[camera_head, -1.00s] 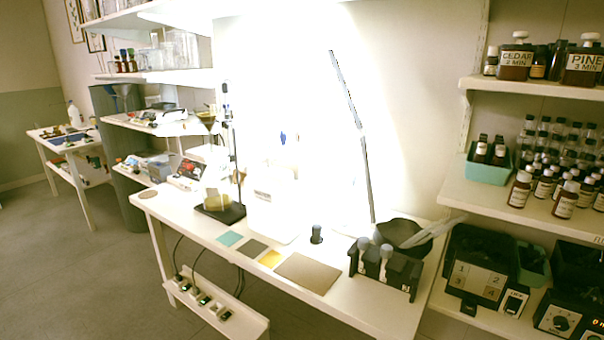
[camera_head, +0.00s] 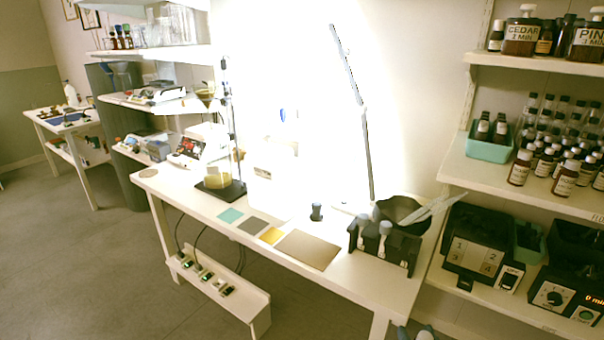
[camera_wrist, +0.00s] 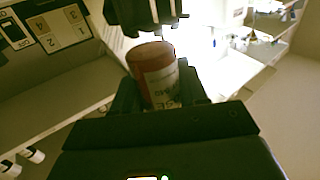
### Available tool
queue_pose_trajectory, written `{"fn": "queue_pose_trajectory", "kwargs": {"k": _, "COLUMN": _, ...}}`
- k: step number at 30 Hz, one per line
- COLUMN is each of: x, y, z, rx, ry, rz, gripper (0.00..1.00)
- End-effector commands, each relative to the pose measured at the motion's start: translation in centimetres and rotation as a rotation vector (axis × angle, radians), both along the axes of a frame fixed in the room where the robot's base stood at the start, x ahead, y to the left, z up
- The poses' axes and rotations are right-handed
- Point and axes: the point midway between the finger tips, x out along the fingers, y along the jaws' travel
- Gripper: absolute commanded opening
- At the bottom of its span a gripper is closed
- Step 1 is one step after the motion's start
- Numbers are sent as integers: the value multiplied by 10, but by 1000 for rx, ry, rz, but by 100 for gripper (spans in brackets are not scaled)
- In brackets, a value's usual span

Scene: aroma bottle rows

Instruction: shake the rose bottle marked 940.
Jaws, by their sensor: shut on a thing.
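In the wrist view, my gripper (camera_wrist: 160,88) is shut on a small bottle (camera_wrist: 153,66) with a dull red end and a pale label. The label is partly hidden by the fingers; its letters seem to end in "SE", with a small number I cannot read surely. The picture is tilted, so I cannot tell the bottle's true lean. In the head view the held bottle is not clearly visible. Other brown bottles (camera_head: 519,168) with pale labels stand on the middle right shelf, their words too small to read.
The white bench (camera_head: 352,290) bears a black rack (camera_head: 400,256) with grey-topped pieces, a dark bowl, coloured mats and a brown mat (camera_head: 307,250). A numbered box (camera_head: 478,249) and a dial box (camera_head: 562,298) stand on the lower right shelf. Floor at left is clear.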

Motion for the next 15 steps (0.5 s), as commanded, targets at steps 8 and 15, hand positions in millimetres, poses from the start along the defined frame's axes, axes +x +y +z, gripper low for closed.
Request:
{"fn": "queue_pose_trajectory", "kwargs": {"k": 8, "x": 0, "y": 3, "z": -7, "rx": -3, "ry": 10, "rz": 8, "gripper": 6}}
{"fn": "queue_pose_trajectory", "kwargs": {"k": 15, "x": 0, "y": -5, "z": 4, "rx": 2, "ry": -8, "rz": -11, "gripper": 6}}
